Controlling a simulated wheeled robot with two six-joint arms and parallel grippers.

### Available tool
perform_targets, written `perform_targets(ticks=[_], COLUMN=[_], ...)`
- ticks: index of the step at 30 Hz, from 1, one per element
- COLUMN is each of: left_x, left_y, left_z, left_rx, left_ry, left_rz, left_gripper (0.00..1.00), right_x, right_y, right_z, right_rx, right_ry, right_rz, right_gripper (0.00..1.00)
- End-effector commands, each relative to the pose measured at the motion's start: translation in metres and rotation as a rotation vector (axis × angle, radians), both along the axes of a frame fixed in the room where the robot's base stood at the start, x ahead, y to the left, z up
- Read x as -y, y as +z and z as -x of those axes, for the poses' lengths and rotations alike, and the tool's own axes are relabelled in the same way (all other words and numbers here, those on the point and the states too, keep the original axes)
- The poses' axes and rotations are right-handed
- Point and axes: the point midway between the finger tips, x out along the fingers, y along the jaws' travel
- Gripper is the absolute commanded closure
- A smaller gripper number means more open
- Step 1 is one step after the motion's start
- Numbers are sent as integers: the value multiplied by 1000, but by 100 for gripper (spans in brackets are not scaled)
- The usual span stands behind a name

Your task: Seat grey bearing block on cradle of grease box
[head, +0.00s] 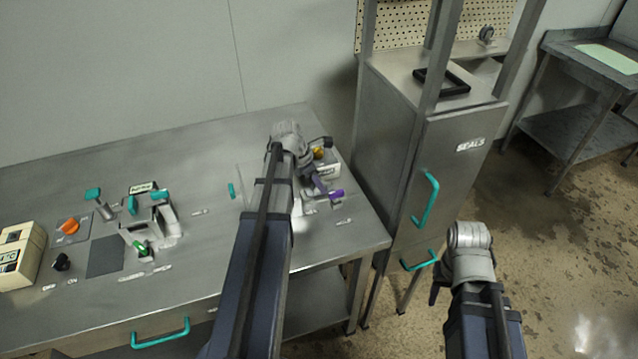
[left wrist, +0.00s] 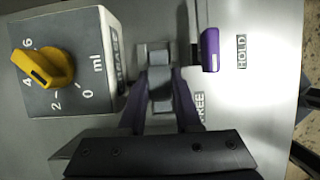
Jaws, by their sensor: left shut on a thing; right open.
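The grease box (left wrist: 72,92) has a yellow dial (left wrist: 42,66) with an ml scale. It stands at the right end of the bench in the head view (head: 328,168). My left gripper (left wrist: 159,82) is shut on the small grey bearing block (left wrist: 160,76), low beside the box's labelled face. A grey fixture (left wrist: 154,50), apparently the cradle, shows just beyond the fingertips. I cannot tell whether the block touches it. In the head view my left gripper (head: 318,187) is small and partly hidden by its arm. My right gripper (head: 437,288) is open, off the bench to the right.
A purple lever (left wrist: 210,49) stands right of the block, near a HOLD label (left wrist: 241,51); a FREE label is lower, partly covered. A steel cabinet (head: 440,170) stands right of the bench. A teal-handled fixture (head: 150,215) and cream box (head: 20,258) are at the left.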

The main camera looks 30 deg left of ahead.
Motion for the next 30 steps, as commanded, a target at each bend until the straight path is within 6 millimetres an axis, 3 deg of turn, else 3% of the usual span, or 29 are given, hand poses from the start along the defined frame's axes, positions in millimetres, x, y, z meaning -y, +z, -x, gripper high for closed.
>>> perform_targets(ticks=[11, 12, 20, 26, 30], left_x=[0, 0, 0, 0, 0], left_y=[-2, -2, -2, -2, -2], left_z=[0, 0, 0, 0, 0], left_rx=[0, 0, 0, 0, 0], left_ry=[0, 0, 0, 0, 0], left_rz=[0, 0, 0, 0, 0], left_gripper=[100, 64, 35, 33, 17], right_x=[0, 0, 0, 0, 0], right_y=[-2, -2, -2, -2, -2], right_z=[0, 0, 0, 0, 0], right_rx=[0, 0, 0, 0, 0], right_ry=[0, 0, 0, 0, 0], right_rz=[0, 0, 0, 0, 0], right_gripper=[50, 50, 50, 50, 50])
